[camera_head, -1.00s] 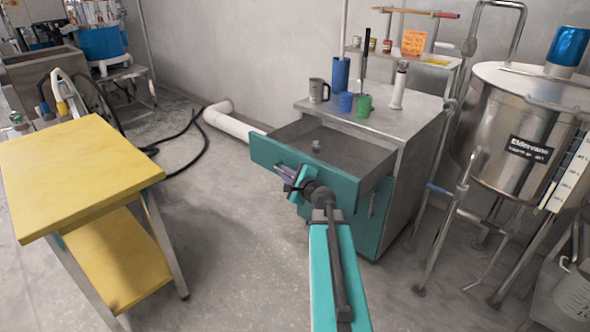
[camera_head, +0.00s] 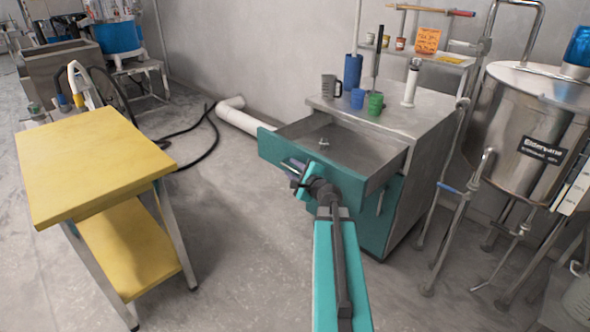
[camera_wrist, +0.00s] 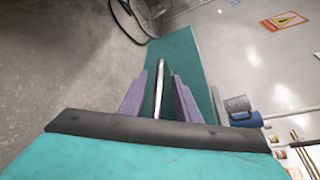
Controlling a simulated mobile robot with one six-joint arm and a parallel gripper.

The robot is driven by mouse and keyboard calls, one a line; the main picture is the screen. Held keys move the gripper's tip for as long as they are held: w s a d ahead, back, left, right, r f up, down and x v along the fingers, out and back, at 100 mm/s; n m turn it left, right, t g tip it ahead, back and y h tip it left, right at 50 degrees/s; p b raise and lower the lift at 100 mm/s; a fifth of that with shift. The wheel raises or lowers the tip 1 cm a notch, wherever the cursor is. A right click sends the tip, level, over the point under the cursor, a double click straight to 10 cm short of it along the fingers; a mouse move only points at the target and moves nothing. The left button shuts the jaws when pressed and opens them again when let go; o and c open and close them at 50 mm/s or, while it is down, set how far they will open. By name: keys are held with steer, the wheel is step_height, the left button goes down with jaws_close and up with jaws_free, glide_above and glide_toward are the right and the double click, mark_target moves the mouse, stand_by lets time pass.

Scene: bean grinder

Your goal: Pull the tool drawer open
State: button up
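The tool drawer (camera_head: 278,149) is a grey box with a teal front, pulled well out of the grey cabinet (camera_head: 423,163). Its inside shows from above, with a small grey item (camera_head: 323,142) in it. My gripper (camera_head: 294,172) is at the drawer's front, at the handle. In the wrist view, the purple fingers of my gripper (camera_wrist: 162,80) stand on both sides of the pale handle bar (camera_wrist: 159,88) and appear closed on it. The teal drawer front (camera_wrist: 188,58) runs behind them. The exact finger contact is small and partly hidden in the head view.
A yellow-topped table (camera_head: 85,160) stands left, with open floor (camera_head: 230,240) between it and the cabinet. A mug (camera_head: 331,86), cups and a dark blue cylinder stand on the cabinet. A steel tank (camera_head: 520,130) on legs is at the right. A white pipe (camera_head: 238,118) lies behind.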

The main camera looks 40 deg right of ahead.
steer(key=shift+s, duration=0.15)
steer(key=shift+v, duration=1.25)
steer(key=shift+s+r+p, duration=0.1)
steer(key=shift+r+p, duration=0.15)
steer(key=shift+p, duration=0.55)
steer(key=p+v, duration=0.2)
steer(key=p, duration=0.8)
steer(key=shift+s, duration=0.25)
steer(key=p, duration=1.3)
glide_toward(297, 173)
steer(key=shift+s+a+r, duration=0.1)
steer(key=shift+s+r, duration=0.35)
